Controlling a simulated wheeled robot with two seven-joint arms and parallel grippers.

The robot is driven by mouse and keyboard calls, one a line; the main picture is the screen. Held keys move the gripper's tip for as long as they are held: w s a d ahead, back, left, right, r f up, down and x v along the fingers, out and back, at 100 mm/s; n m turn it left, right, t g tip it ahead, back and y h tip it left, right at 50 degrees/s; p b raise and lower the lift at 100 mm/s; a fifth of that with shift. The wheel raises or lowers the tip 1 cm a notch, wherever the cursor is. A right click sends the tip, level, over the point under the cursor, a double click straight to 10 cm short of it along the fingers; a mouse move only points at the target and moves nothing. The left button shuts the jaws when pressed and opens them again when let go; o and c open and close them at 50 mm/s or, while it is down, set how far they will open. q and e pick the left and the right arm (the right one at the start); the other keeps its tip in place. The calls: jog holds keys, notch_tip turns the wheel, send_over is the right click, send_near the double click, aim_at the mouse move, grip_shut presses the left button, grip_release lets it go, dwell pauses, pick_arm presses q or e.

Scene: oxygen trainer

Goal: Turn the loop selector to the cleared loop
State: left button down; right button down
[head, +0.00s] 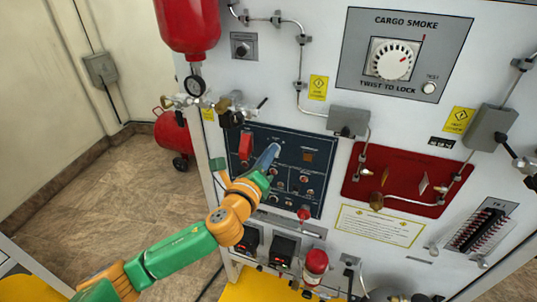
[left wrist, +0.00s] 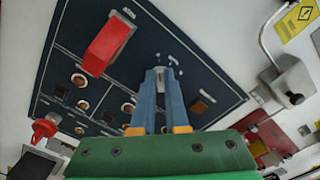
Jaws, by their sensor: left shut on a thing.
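The dark blue panel (head: 237,182) is set in the white trainer wall and carries small knobs and switches. My left gripper (head: 273,152) reaches its upper middle from the lower left. In the left wrist view, the blue fingers (left wrist: 161,78) are shut on a small knob, seemingly the loop selector (left wrist: 160,72), near the panel's top edge. Small white marks ring it, too small to read. The fingers hide most of the knob, so I cannot tell which loop it points to. My right gripper is not in view.
A red guarded switch (head: 246,146) stands out left of my gripper; it also shows in the left wrist view (left wrist: 106,44). A grey box (head: 348,121) with a pipe juts out at the upper right.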

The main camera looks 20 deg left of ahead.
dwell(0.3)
pick_arm(q)
jog(key=c, duration=0.9)
grip_release()
jog(key=s+b, duration=0.1)
jog(key=s, duration=0.6)
jog(key=shift+a+b, duration=0.2)
jog(key=shift+b, duration=0.15)
